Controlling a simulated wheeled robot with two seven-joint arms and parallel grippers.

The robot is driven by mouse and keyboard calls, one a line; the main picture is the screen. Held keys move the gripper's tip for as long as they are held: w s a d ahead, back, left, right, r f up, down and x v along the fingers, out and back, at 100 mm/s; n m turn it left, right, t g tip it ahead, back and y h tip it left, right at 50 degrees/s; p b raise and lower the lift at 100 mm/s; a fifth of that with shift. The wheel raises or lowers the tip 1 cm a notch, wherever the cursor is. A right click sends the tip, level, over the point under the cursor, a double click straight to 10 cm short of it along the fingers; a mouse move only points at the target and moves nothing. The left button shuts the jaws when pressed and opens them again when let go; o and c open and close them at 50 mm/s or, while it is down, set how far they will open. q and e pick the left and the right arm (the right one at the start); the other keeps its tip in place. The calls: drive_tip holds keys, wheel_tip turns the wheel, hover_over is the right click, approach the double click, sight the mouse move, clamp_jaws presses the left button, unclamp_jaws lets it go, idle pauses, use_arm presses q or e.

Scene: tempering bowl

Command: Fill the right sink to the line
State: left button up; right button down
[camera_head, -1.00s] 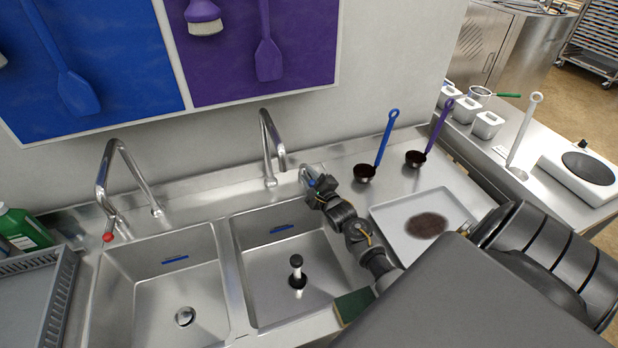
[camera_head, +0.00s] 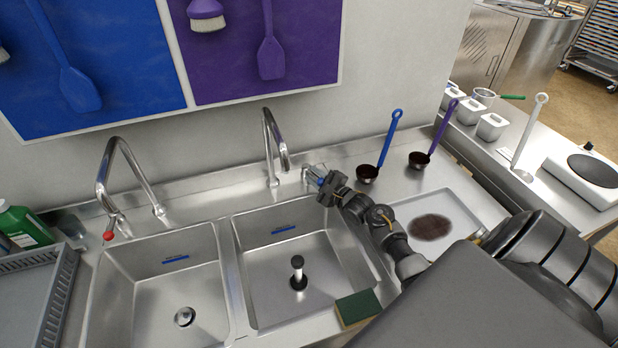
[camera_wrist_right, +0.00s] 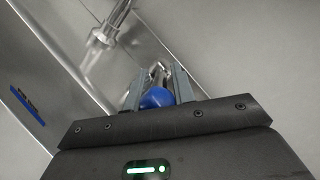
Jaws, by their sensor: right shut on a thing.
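The right sink (camera_head: 262,258) is a steel basin with a blue line mark (camera_head: 284,229) high on its back wall. A black stopper with an upright handle (camera_head: 298,270) stands over its drain; I see no clear water level. The right faucet (camera_head: 270,150) rises behind it. My right gripper (camera_head: 320,178) is at the tap right of that faucet, shut on its blue knob, which shows between the fingers in the right wrist view (camera_wrist_right: 157,98). A spout (camera_wrist_right: 103,36) is there too, with a faint pale blur below it; I cannot tell if water runs. My left gripper is out of view.
The left sink (camera_head: 125,290) has an open drain and a red-knobbed tap (camera_head: 108,236). A green sponge (camera_head: 358,307) lies on the right sink's front-right edge. Right of it are a white tray (camera_head: 462,212) and two ladles, blue-handled (camera_head: 388,145) and purple-handled (camera_head: 440,135).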

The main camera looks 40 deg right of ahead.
drive_tip(key=shift+y, duration=0.4)
drive_tip(key=c, duration=1.4)
unclamp_jaws()
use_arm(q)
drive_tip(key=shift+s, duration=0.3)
